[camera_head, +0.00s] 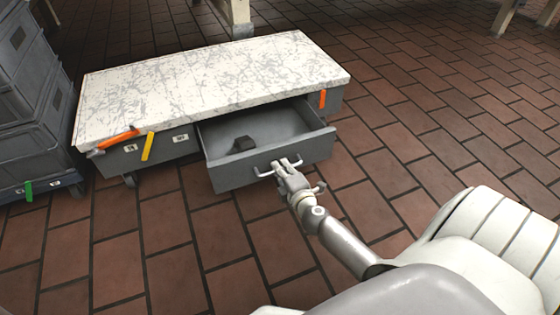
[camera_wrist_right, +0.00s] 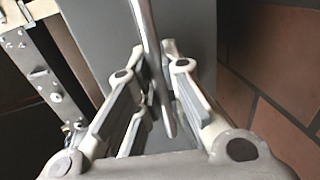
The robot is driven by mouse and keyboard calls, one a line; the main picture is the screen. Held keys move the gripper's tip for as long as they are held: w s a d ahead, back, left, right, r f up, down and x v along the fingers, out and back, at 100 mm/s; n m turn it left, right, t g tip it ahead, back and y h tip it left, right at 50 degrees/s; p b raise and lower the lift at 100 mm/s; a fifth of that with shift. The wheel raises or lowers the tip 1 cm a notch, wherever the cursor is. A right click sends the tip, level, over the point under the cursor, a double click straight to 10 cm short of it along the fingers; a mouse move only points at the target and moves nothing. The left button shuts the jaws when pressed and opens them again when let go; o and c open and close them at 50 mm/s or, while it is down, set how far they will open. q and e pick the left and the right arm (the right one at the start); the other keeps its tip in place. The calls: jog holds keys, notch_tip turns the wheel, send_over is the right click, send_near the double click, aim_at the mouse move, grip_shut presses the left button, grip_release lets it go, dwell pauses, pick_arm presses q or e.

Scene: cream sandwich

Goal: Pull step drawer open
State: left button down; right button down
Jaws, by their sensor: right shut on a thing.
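The step drawer (camera_head: 268,165) is a grey drawer pulled well out of the low step unit (camera_head: 215,85), which has a worn white top. In the right wrist view the handle bar (camera_wrist_right: 156,60) passes between the two fingers (camera_wrist_right: 160,85). My left gripper does not show in either view.
Stacked grey crates (camera_head: 35,100) stand left of the step unit on a blue base (camera_head: 12,192). Wooden legs (camera_head: 238,15) stand behind. The brick-tiled floor (camera_head: 160,240) in front and to the right is clear.

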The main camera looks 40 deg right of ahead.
jog(key=shift+s+a, duration=0.15)
jog(key=c, duration=1.8)
grip_release()
jog(key=v, duration=1.2)
